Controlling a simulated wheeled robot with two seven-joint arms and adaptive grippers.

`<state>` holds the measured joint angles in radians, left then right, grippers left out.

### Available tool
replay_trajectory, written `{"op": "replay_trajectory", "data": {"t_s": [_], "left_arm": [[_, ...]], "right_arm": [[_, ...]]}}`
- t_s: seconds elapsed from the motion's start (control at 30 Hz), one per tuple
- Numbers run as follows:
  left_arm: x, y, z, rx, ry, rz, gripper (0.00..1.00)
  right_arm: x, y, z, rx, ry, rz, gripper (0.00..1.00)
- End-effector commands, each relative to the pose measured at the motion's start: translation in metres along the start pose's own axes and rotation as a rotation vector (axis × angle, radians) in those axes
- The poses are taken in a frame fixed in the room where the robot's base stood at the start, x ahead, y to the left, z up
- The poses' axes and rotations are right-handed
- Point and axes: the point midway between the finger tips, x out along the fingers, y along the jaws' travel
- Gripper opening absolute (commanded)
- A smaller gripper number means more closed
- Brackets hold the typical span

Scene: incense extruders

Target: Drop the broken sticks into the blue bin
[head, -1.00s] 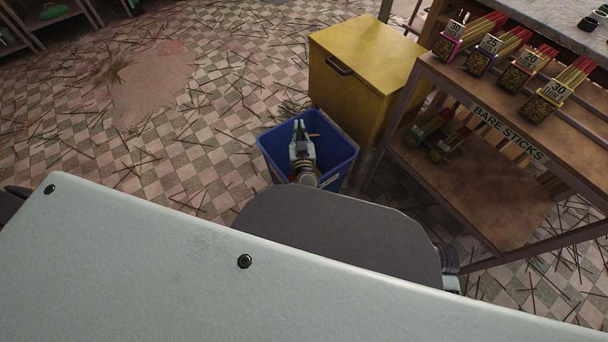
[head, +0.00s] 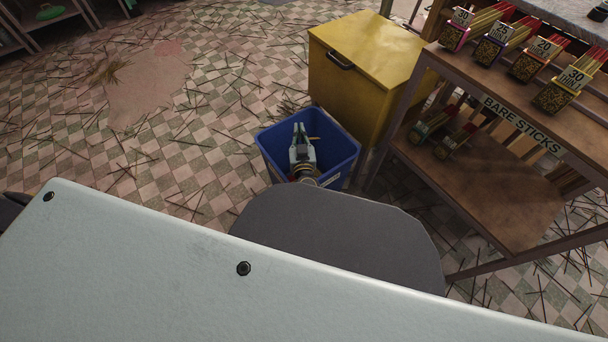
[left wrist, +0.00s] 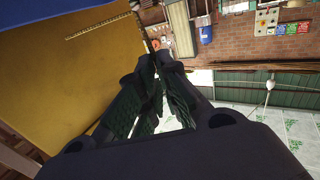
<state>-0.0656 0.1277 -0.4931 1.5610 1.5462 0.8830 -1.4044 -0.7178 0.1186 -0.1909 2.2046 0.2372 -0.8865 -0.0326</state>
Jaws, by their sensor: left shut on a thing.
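The blue bin (head: 341,163) stands on the floor in the middle of the head view, open at the top. My left gripper (head: 300,130) shows in front of the bin's opening, its fingers pointing up the picture; its exact height there is hard to tell. It is shut on a thin stick (left wrist: 143,32), which shows at the fingertips in the left wrist view. A small yellowish tip (head: 314,138) shows beside the fingers in the head view. The bin's floor is mostly hidden by the gripper. My right gripper is not in view.
A yellow box (head: 365,60) with a black handle stands right behind the bin. A wooden rack (head: 480,190) marked BARE STICKS, with numbered bundle holders (head: 556,95), stands to the right. Many thin sticks (head: 140,165) litter the checkered floor. The floor left of the bin has no large objects.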

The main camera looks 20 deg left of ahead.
Motion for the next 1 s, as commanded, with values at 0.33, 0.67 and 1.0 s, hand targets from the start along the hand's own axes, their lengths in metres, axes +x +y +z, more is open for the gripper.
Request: {"op": "replay_trajectory", "data": {"t_s": [0.33,0.67,1.0], "left_arm": [[-0.0003,0.0002,0.0027,0.0,0.0,0.0,0.0],[-0.0003,0.0002,0.0027,0.0,0.0,0.0,0.27],[-0.0003,0.0002,0.0027,0.0,0.0,0.0,0.3]], "right_arm": [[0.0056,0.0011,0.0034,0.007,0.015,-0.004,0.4],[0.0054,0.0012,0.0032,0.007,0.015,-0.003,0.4],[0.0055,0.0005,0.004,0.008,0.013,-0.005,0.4]]}}
